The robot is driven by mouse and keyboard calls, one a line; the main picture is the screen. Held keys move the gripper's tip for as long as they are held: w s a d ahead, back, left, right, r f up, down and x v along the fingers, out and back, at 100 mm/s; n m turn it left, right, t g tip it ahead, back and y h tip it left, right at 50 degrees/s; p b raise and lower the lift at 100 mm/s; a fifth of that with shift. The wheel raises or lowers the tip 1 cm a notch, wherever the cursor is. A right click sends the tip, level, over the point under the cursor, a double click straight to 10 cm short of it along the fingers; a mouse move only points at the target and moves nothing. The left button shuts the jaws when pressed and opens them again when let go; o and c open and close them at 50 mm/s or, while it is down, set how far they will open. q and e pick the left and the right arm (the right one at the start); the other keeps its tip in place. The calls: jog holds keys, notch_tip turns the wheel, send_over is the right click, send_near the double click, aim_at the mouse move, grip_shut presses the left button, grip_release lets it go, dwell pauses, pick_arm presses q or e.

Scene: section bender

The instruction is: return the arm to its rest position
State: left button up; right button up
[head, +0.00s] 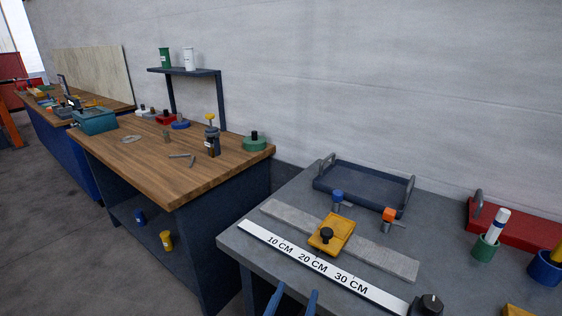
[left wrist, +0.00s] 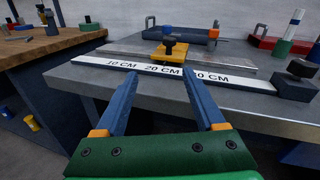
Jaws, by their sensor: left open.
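My left gripper (head: 292,301) shows only its two blue fingertips at the bottom edge of the head view, in front of the grey table's near edge. In the left wrist view the gripper (left wrist: 160,85) is open, with its two blue fingers apart and nothing between them. The fingers point toward the grey table (left wrist: 240,100) and the white scale strip (left wrist: 152,68) marked 10, 20 and 30 CM. A yellow block with a black knob (head: 331,235) sits on the grey flat bar (head: 385,256) behind the strip. My right gripper is not in view.
A dark tray with handles (head: 360,187) stands at the back of the grey table. A red case (head: 500,228), a green cup (head: 485,248) and a blue cup (head: 545,268) are at the right. A wooden-topped bench (head: 170,170) stands at the left, with a gap between.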

pick_arm(q)
jog(key=w+a+f+n+g+y, duration=0.2)
jog(key=a+f+n+y, duration=0.3)
jog(key=n, duration=0.4)
jog(key=s+a+f+n+g+y, duration=0.1)
jog(key=s+a+f+n+g, duration=0.35)
jog(key=n, duration=0.45)
jog(key=s+a+f+n+g+y, duration=0.1)
jog(key=s+a+f+n+g, duration=0.15)
jog(key=s+a+n, duration=0.5)
jog(key=s+a+f+n+g+h, duration=0.15)
jog(key=s+f+n+g, duration=0.25)
jog(key=s+n, duration=0.6)
notch_tip(320, 180, down, 16)
jog(key=n+g, duration=0.1)
jog(key=g, duration=0.1)
jog(key=s+a+f, duration=0.2)
jog(key=s+f, duration=0.7)
jog(key=s, duration=0.3)
jog(key=shift+a+g+p, duration=0.35)
jog(key=shift+g+p, duration=0.05)
jog(key=shift+p, duration=0.05)
jog(key=shift+y, duration=0.25)
